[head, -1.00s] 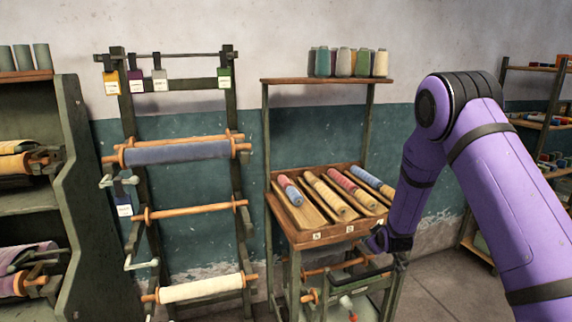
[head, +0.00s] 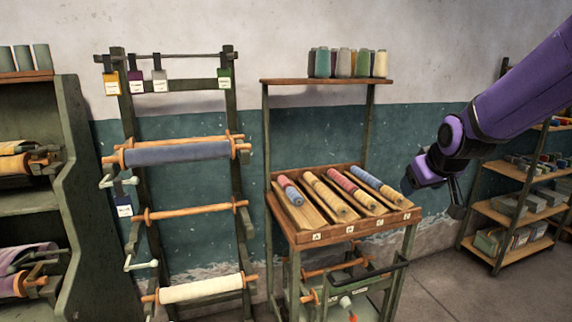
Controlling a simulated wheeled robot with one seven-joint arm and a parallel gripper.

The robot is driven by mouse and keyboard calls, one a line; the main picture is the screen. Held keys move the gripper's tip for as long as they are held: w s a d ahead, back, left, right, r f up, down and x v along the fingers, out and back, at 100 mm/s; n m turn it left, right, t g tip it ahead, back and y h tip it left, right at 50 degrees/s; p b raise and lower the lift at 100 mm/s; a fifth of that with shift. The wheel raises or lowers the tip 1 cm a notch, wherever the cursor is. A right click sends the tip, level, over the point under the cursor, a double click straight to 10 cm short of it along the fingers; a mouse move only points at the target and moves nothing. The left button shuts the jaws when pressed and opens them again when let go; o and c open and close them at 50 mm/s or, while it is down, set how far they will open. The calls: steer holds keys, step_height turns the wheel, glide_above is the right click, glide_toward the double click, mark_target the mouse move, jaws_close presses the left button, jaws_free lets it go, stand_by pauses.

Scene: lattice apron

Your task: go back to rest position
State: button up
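My gripper (head: 456,200) hangs at the end of my purple arm, right of the wooden sorting tray (head: 350,232) and apart from it. Its dark fingers are small and seen at an angle, so I cannot tell whether they are open or shut. I see no object hanging from it. The tray has slanted compartments with labels along the front, holding a blue and pink roll (head: 290,190), a yellow roll (head: 327,192), a red roll (head: 352,188) and a blue roll (head: 380,184).
A rack (head: 132,215) with cloth rolls on rods stands left of the tray stand. A green shelf (head: 75,180) is at far left. Thread cones (head: 345,63) stand on the upper shelf. Another shelf unit (head: 515,210) is at right. Floor (head: 440,285) between is clear.

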steer(key=s+r+m+g, duration=0.1)
steer(key=s+r, duration=0.2)
steer(key=s, duration=1.1)
steer(key=s+r+m+g, duration=0.1)
steer(key=s+r, duration=0.2)
steer(key=s, duration=1.1)
steer(key=shift+s+r+m, duration=0.25)
steer(key=shift+r+m, duration=0.05)
steer(key=shift+r, duration=0.05)
steer(key=shift+a, duration=0.1)
